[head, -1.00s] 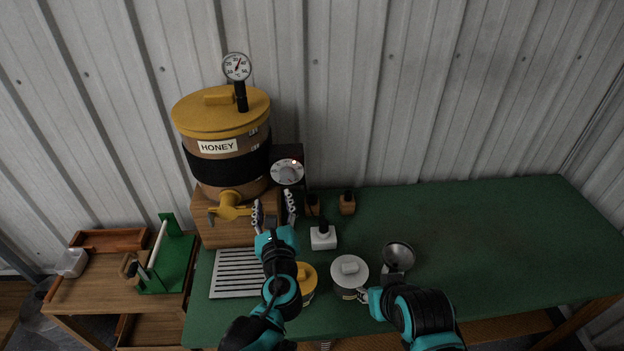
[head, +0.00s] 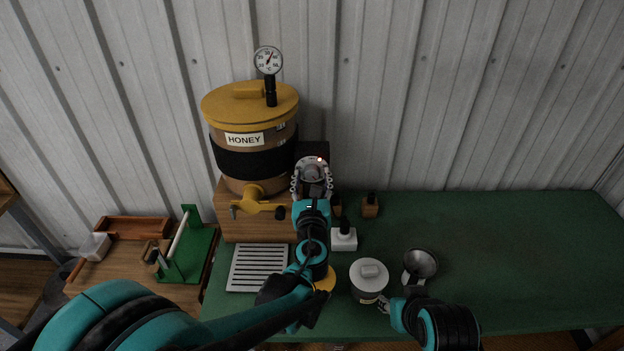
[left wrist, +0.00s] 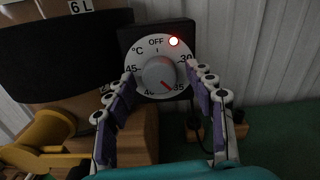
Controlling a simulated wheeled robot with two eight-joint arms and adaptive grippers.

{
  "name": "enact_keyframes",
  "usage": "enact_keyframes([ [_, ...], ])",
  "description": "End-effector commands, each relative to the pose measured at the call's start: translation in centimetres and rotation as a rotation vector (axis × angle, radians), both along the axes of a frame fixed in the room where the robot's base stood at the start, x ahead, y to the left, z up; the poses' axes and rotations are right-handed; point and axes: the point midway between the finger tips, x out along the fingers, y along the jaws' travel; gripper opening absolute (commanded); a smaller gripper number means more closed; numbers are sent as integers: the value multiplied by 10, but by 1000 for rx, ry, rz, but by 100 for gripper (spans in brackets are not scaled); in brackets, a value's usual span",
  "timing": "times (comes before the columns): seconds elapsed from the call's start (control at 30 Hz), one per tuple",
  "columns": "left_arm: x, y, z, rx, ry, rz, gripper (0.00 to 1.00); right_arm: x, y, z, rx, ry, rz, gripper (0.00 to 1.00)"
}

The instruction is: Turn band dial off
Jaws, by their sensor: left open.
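The band dial (left wrist: 160,75) is a round white face with a grey knob on a dark box beside the honey tank. OFF is at the top, and 30, 35 and 45 show round the rim. The knob's red mark points to the lower right, near 35. A red light (left wrist: 174,41) glows at the upper right of the face. My left gripper (head: 312,182) is open, its fingers on either side of the dial. Contact with the knob cannot be told. My right gripper (head: 396,306) is low by the white-lidded pot; its fingers are not clear.
The honey tank (head: 222,118), with a black band and yellow tap (head: 258,207), stands left of the dial. Small wooden blocks (head: 370,208), a white block (head: 343,240) and a steel cup (head: 421,264) are on the green table (head: 510,250). Its right side is clear.

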Motion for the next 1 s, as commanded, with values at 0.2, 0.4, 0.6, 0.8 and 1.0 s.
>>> enact_keyframes([
  [0.2,0,0,0,0,0,0,10,0,0,0,0,0,0,35],
  [0.4,0,0,0,-2,0,0,5,0,0,0,0,0,0,35],
  [0.6,0,0,0,-39,0,0,5,0,0,0,0,0,0,35],
  [0.8,0,0,0,-146,0,0,5,0,0,0,0,0,0,35],
  [1.0,0,0,0,-317,0,0,5,0,0,0,0,0,0,35],
])
